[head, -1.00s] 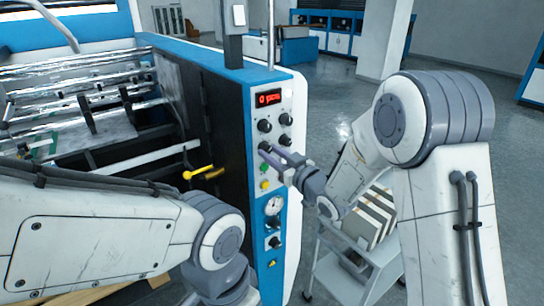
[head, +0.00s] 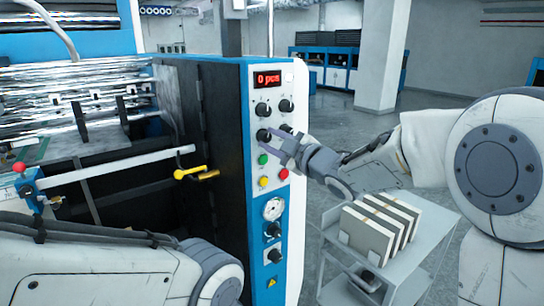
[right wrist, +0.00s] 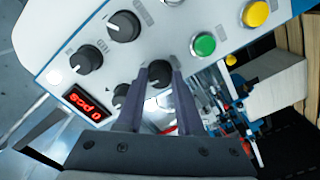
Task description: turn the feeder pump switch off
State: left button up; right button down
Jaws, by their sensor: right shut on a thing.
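The control panel (head: 272,122) on the blue and white machine carries several black knobs below a red display (head: 269,79) reading "0 pcs". My right gripper (head: 272,142) is at the left knob of the second row (head: 263,135). In the right wrist view this knob (right wrist: 160,72) sits between the two fingers (right wrist: 157,90), and they are shut on it. The panel labels are too small to read, so I cannot tell by label which knob is the feeder pump switch, nor where its pointer stands. My left arm shows at lower left; its gripper is out of view.
Green (head: 263,159), red (head: 282,174) and yellow (head: 263,182) buttons lie just below the knob. A grey cart (head: 400,275) with stacked blocks (head: 378,228) stands under my right arm. A yellow-handled lever (head: 190,172) sticks out on the machine's left side.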

jog(key=shift+n+b, duration=1.1)
jog(key=c, duration=0.5)
grip_release()
jog(key=shift+c, duration=0.2)
jog(key=b+v, duration=0.2)
jog(key=v, duration=0.8)
jog(key=shift+s+d, duration=0.15)
jog(key=shift+s, duration=0.05)
